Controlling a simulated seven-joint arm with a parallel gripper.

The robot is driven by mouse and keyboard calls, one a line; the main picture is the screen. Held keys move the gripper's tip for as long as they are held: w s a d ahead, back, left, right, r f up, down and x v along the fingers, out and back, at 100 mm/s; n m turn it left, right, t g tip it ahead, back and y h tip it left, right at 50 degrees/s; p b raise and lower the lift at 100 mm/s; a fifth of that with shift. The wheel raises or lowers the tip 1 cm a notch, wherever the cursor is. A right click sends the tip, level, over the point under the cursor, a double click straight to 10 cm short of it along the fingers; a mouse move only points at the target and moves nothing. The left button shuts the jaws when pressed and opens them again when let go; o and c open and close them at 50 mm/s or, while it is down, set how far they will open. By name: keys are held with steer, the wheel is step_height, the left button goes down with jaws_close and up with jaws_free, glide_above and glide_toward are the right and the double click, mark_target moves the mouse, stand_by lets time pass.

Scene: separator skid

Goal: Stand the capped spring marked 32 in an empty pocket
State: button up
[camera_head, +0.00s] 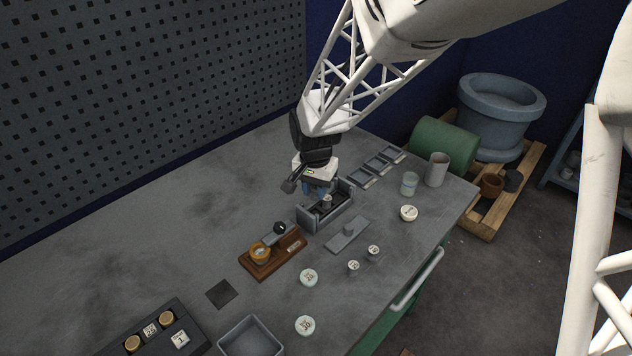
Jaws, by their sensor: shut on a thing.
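My gripper (320,190) points down into an open grey box (334,219) near the middle of the table. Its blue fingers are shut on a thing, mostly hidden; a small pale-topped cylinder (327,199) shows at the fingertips. I cannot read a mark on it or tell if it touches the box floor. Two small capped cylinders (354,267) (374,251) stand on the table in front, their marks too small to read. A dark block (160,333) at the lower left holds brass rounds and pale marked tiles. I cannot make out an empty pocket.
Pale discs (309,278), a grey bin (250,338), cups (437,169) and shallow trays (376,165) stand around. The table's left middle is clear.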

mark_target(315, 207)
steer(key=shift+f, duration=0.1)
steer(key=shift+f, duration=2.55)
steer(key=shift+f, duration=0.75)
steer(key=o, duration=0.9)
steer(key=shift+c, duration=1.2)
